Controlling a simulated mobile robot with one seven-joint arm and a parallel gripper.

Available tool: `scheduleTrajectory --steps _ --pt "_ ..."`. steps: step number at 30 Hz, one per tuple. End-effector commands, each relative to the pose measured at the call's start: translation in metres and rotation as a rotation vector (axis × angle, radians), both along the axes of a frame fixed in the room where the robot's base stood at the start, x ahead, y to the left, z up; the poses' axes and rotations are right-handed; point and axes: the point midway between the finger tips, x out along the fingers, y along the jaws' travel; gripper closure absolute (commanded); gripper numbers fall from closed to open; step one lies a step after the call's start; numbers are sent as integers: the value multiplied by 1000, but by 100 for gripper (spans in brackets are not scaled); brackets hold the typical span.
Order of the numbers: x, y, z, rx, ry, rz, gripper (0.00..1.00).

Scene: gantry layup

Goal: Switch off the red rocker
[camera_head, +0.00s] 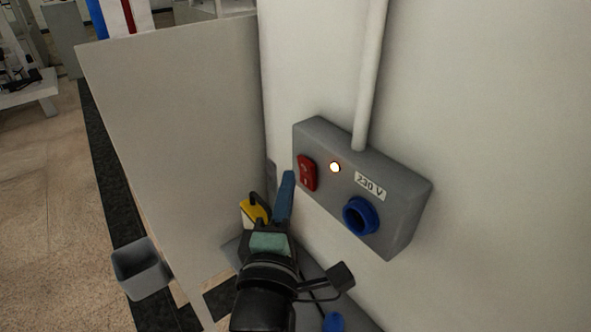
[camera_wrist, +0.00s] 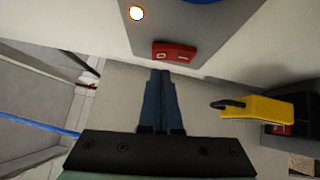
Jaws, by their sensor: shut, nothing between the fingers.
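The red rocker (camera_head: 307,173) sits on the left part of the front of a grey wall box (camera_head: 392,183). It also shows in the wrist view (camera_wrist: 174,52), with the marks O and I on its face. A round lamp (camera_head: 335,168) beside it on the box glows. My gripper (camera_head: 288,176) has its blue fingers closed together with nothing between them. In the wrist view, the fingertips (camera_wrist: 160,74) point at the rocker and lie just short of its lower edge in the picture. I cannot tell whether they touch it.
The box carries a blue round socket (camera_head: 361,215) and a "230 V" label (camera_head: 370,186). A pipe (camera_head: 371,75) runs up from the box. A yellow object with a black handle (camera_wrist: 258,109) is close beside my fingers. A pale panel (camera_head: 175,140) stands to the left, with a grey bin (camera_head: 140,270) near it.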

Motion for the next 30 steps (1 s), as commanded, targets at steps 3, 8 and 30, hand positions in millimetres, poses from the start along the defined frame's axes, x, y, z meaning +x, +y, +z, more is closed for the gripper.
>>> scheduleTrajectory --steps 3,8,30 --pt "6 -8 4 0 0 0 100" --pt "9 -12 2 0 0 0 100" --pt "12 -17 4 60 43 0 100"
